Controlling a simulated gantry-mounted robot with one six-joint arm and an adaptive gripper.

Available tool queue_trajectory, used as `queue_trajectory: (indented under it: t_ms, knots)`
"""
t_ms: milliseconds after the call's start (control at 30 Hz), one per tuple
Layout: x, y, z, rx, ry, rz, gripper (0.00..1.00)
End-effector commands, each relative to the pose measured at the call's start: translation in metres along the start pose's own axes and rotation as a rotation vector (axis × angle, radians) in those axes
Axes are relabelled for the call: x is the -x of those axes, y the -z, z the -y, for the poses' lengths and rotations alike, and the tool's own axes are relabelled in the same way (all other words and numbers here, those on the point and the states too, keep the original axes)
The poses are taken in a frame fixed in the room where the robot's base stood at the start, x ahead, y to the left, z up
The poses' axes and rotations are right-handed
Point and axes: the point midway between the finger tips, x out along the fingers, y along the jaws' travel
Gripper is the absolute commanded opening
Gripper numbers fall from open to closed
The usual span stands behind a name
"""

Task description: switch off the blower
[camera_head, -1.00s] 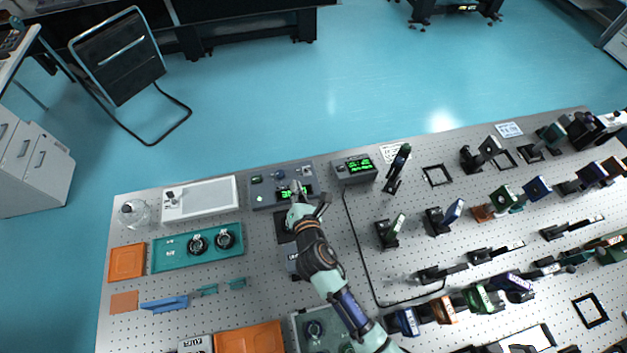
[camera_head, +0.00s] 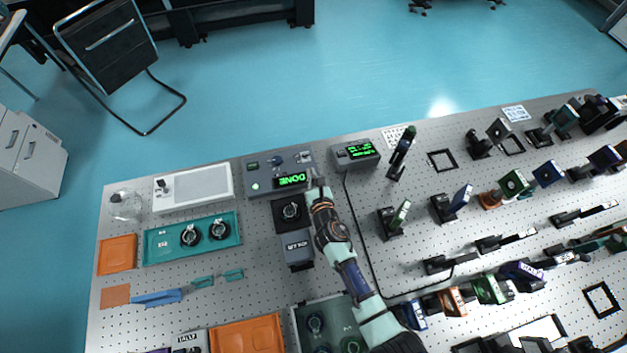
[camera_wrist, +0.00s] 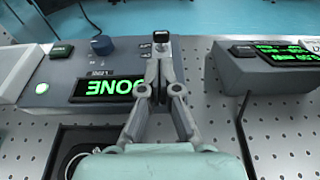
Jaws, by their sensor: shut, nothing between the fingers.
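A grey control box (camera_head: 252,164) stands at the table's back edge, with a green display (camera_head: 292,180) that reads DONE. The wrist view shows the same box (camera_wrist: 62,88), with a blue knob (camera_wrist: 102,45), a lit green button (camera_wrist: 42,88) and a small black-capped switch (camera_wrist: 161,36). No legible label names the blower. My gripper (camera_head: 318,180) is shut and empty at the box's right end. In the wrist view my gripper (camera_wrist: 160,66) has its tips just below the switch in the picture; I cannot tell whether they touch it.
A second box with a green display (camera_head: 356,153) stands to the right, its black cable running forward. A dark mount (camera_head: 291,211) and a grey block (camera_head: 297,246) lie in front. A teal tray (camera_head: 158,246) is left. Optics mounts crowd the right.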

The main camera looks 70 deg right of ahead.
Motion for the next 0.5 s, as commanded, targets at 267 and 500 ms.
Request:
queue_trajectory:
  t_ms: [267,500]
  knots:
    - [-0.046,0.003,0.000,-0.001,0.000,0.000,0.00]
    - [-0.054,0.001,0.000,-0.001,0.000,-0.001,0.00]
